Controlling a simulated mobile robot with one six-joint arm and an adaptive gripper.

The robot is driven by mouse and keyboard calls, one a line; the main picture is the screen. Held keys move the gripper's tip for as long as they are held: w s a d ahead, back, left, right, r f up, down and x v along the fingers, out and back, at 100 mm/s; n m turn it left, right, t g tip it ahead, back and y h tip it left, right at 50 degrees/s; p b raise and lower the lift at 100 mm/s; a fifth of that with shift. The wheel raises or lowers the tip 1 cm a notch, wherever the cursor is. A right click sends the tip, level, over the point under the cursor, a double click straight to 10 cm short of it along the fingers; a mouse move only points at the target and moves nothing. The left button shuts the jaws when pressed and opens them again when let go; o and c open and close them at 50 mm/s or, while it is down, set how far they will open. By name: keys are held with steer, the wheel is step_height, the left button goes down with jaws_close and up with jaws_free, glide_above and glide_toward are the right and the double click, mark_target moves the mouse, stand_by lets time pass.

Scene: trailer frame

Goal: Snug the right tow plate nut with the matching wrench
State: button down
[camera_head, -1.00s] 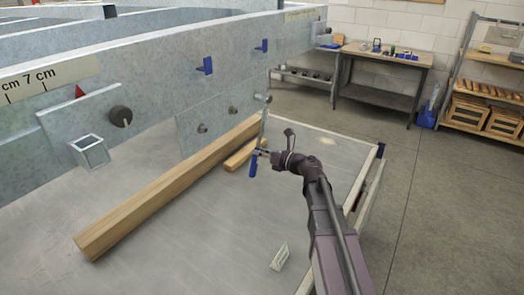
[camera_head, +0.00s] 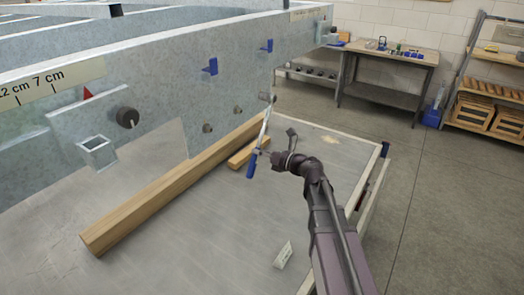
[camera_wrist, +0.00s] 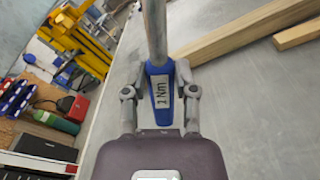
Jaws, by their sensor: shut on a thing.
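My gripper (camera_head: 257,153) is shut on the blue handle (camera_head: 251,166) of a wrench with a long grey metal shaft (camera_head: 264,126). In the wrist view the blue handle is marked 1 Nm (camera_wrist: 161,90), between the two fingers of my gripper (camera_wrist: 160,95). The shaft rises, tilted slightly right, toward the right nut (camera_head: 267,97) on the grey tow plate (camera_head: 194,143). The wrench head overlaps the area around that nut; I cannot tell if it is seated on it. Two more nuts, a left one (camera_head: 207,128) and a middle one (camera_head: 237,110), show on the plate.
A long wooden beam (camera_head: 170,195) and a short block (camera_head: 245,153) lie on the grey table below the frame. A small white label card (camera_head: 283,255) lies near my arm. A workbench (camera_head: 390,58) and shelves (camera_head: 488,85) stand behind.

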steer(key=shift+s+a+r, duration=0.15)
steer(key=shift+s, duration=0.1)
steer(key=shift+w+d+f+n+b, duration=0.25)
steer(key=shift+w+d+f+b, duration=0.05)
steer(key=shift+w, duration=0.15)
steer(key=shift+w+d+f+n+b, duration=0.25)
steer(key=shift+w+f, duration=0.05)
steer(key=shift+w, duration=0.15)
steer(key=shift+w+d, duration=0.1)
steer(key=shift+d, duration=0.05)
steer(key=shift+w+d+f+n+b, duration=0.25)
steer(key=shift+w+d+n, duration=0.15)
steer(key=shift+w+n, duration=0.15)
steer(key=shift+w+d+f+n+b, duration=0.2)
steer(key=shift+w+d+n, duration=0.25)
steer(key=shift+w, duration=0.1)
